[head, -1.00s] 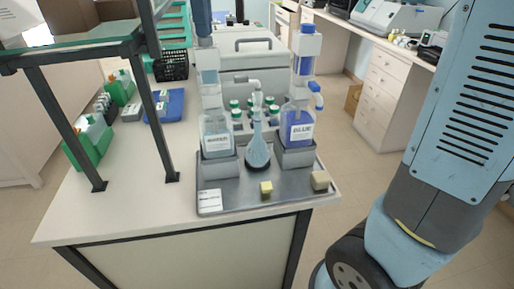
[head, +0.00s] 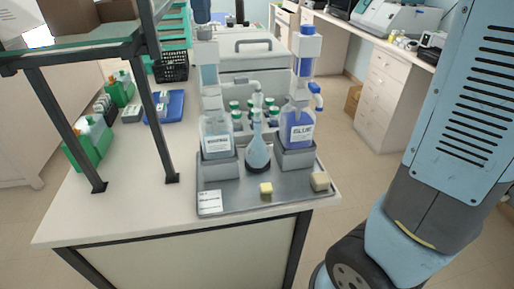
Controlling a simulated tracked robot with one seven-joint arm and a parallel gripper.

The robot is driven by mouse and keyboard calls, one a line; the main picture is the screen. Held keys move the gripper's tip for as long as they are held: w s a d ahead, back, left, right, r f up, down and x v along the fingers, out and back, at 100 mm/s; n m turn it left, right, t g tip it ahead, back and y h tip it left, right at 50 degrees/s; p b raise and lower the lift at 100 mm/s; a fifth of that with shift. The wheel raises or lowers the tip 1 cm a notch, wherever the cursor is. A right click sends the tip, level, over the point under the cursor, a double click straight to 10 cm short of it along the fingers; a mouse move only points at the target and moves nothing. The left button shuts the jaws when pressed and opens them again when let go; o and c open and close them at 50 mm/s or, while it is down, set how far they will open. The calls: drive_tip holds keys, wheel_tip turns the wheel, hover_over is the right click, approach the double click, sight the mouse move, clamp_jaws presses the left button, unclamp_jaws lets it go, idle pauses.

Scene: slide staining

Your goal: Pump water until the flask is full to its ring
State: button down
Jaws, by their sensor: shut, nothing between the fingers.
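The flask (head: 258,154) stands upright at the middle of a grey metal tray (head: 236,197), with pale blue liquid in its round body. I cannot make out its ring or the exact level in the neck. The left pump bottle (head: 217,139) holds pale liquid, and its label is too small to read. Its spout (head: 248,85) reaches right, over the flask. Its pump head (head: 206,36) stands raised.
A second pump bottle (head: 297,132) labelled BLUE stands right of the flask. Green-capped bottles (head: 236,115) stand behind. A dark shelf frame (head: 155,110) rises at left.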

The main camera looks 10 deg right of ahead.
idle(0.4)
drive_tip(key=shift+r, duration=2.5)
drive_tip(key=s+d+f+m+t, duration=0.2)
drive_tip(key=s+d+f+m, duration=0.2)
drive_tip(key=d, duration=0.4)
drive_tip(key=s+d+f+m+t, duration=0.1)
drive_tip(key=s+d+f+m, duration=0.3)
drive_tip(key=s+d+f, duration=0.2)
drive_tip(key=s+d+f+m+t, duration=0.2)
drive_tip(key=s+d+f+m, duration=0.2)
drive_tip(key=d+f, duration=0.5)
drive_tip(key=s+d, duration=0.1)
drive_tip(key=d, duration=0.2)
drive_tip(key=shift+m+t, duration=0.3)
